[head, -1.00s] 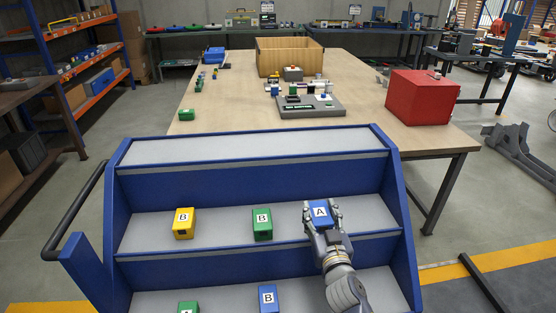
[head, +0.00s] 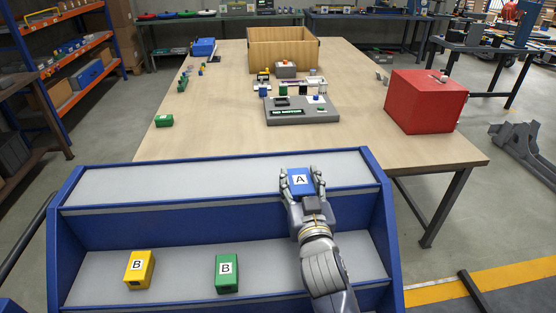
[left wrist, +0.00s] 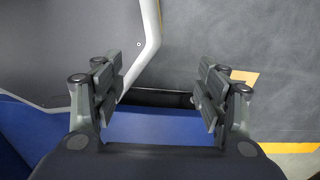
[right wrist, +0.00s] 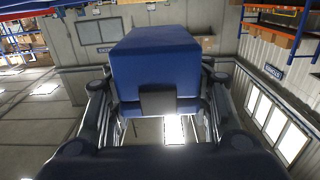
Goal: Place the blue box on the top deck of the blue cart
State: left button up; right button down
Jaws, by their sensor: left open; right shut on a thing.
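The blue box (head: 300,180), marked A, is in my right gripper (head: 302,187) at the right part of the cart's top deck (head: 200,182). The fingers are on its two sides. Whether it touches the deck cannot be told. In the right wrist view the blue box (right wrist: 157,70) fills the middle between the fingers (right wrist: 158,105). The blue cart (head: 376,205) has a grey top deck and a lower grey deck. My left gripper (left wrist: 160,92) shows only in the left wrist view, open and empty, with a blue surface and floor behind it.
A yellow box (head: 139,269) and a green box (head: 227,273), both marked B, stand on the lower deck. The top deck is clear to the left. Behind the cart, a wooden table (head: 220,110) bears a red box (head: 425,102), a grey device (head: 302,112) and a wooden crate (head: 284,52).

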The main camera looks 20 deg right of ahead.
jog(key=w+d+p, duration=0.1)
jog(key=w+d, duration=0.1)
jog(key=w, duration=0.2)
jog(key=w+d+p, duration=0.1)
jog(key=w+d, duration=0.2)
jog(key=w, duration=0.1)
jog(key=w+d+p, duration=0.1)
jog(key=w+d, duration=0.1)
jog(key=w, duration=0.2)
jog(key=shift+w+d+f, duration=0.25)
jog(key=shift+d+f, duration=0.05)
jog(key=shift+f, duration=0.1)
jog(key=shift+w+d+f, duration=0.15)
jog(key=shift+w+d, duration=0.1)
jog(key=shift+w, duration=0.15)
jog(key=shift+f+p, duration=0.3)
jog(key=shift+f, duration=1.45)
pick_arm(q)
jog(key=r, duration=0.2)
jog(key=w+r, duration=0.1)
jog(key=r, duration=0.1)
jog(key=shift+d, duration=0.25)
